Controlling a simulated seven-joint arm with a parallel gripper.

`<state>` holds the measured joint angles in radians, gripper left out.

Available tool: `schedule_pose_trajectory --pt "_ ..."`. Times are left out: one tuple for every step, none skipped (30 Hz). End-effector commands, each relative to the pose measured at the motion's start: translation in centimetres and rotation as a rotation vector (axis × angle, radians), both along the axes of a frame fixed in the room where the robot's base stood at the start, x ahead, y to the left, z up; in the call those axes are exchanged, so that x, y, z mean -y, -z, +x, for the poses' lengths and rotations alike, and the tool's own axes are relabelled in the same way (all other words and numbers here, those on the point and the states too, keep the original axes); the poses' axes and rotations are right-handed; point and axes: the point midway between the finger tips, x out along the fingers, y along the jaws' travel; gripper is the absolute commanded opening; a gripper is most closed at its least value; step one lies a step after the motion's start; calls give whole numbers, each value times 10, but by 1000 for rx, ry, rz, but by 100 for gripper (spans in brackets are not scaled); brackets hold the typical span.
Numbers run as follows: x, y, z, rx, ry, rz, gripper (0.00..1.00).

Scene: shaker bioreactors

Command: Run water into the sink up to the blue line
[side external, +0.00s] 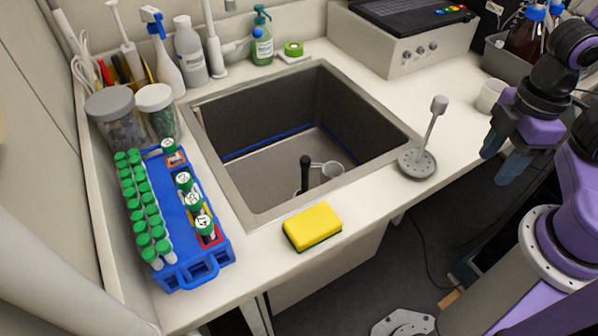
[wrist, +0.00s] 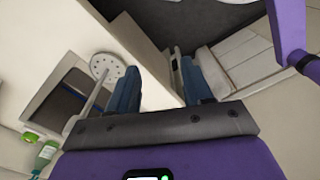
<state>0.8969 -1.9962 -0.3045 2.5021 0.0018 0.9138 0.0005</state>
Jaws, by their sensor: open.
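The grey rectangular sink (side external: 255,189) is set into the white counter. A blue line (side external: 268,143) runs along its inner walls, low down. I can make out no clear water surface in it. A white upright fitting with a side arm (side external: 214,52) stands behind the sink; I cannot tell if it is the tap. A grey lever with a knob on a round, perforated base (side external: 417,163) stands right of the sink and also shows in the wrist view (wrist: 107,67). My gripper (side external: 499,168) is open and empty, right of the lever and apart from it, beyond the counter's front edge.
A yellow sponge (side external: 312,227) lies at the sink's front edge. A blue rack (side external: 190,262) of green-capped tubes stands left. Bottles line the back. A white mug (side external: 489,95) stands right.

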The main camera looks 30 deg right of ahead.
Motion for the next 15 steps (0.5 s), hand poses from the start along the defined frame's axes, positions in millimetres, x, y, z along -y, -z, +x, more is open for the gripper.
schedule_pose_trajectory --pt "0 0 0 0 0 0 50" --pt "0 0 0 0 0 0 50" --pt "0 0 0 0 0 0 39" --pt "0 0 0 0 0 0 39" --pt "0 0 0 0 0 0 39" --pt "0 0 0 0 0 0 39" --pt "0 0 0 0 0 0 39" --pt "0 0 0 0 0 0 39" --pt "-1 0 1 1 1 4 39" --pt "-4 1 2 2 3 10 39" --pt "-7 1 4 3 7 19 39" --pt "-14 2 8 7 13 38 39" --pt "-21 3 12 11 19 58 39" --pt "-29 4 18 18 26 81 39" --pt "-41 6 26 28 40 119 39"
